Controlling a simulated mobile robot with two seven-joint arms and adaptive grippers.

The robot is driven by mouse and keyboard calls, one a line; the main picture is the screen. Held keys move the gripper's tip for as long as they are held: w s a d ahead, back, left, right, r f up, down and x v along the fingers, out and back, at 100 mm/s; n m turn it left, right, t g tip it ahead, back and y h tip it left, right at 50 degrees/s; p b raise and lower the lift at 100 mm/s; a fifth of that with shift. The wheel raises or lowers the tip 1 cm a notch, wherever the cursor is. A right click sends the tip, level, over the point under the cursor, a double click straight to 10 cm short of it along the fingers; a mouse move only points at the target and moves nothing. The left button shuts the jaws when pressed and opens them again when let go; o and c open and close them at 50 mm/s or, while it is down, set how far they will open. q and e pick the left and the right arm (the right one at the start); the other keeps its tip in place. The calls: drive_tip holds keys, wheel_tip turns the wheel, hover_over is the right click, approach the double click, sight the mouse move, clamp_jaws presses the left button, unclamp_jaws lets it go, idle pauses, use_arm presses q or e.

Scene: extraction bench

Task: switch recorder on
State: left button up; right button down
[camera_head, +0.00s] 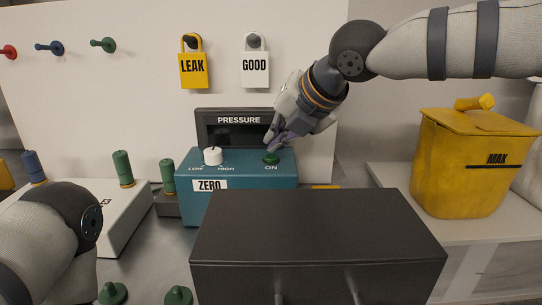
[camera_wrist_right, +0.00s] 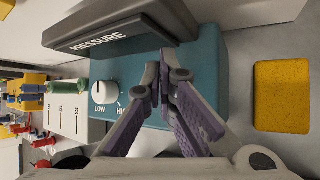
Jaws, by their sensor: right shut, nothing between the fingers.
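The recorder is a teal box (camera_head: 240,172) with a dark PRESSURE display (camera_head: 212,131) at its back; it also shows in the right wrist view (camera_wrist_right: 205,70). On its top are a white LOW/HIGH knob (camera_head: 213,156) and a green button (camera_head: 271,158) marked ON. My right gripper (camera_head: 271,143) is shut and empty, its purple fingertips just above or at the green button; I cannot tell whether they touch it. In the right wrist view the fingers (camera_wrist_right: 165,75) hide the button. My left arm shows at lower left, but its gripper is out of view.
A dark box (camera_head: 318,222) stands in front of the recorder. LEAK (camera_head: 193,70) and GOOD (camera_head: 255,69) tags hang on the back panel.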

sight(275, 155)
drive_tip(key=shift+f, duration=0.6)
idle(0.7)
drive_tip(key=shift+r, duration=0.9)
drive_tip(key=shift+r, duration=2.5)
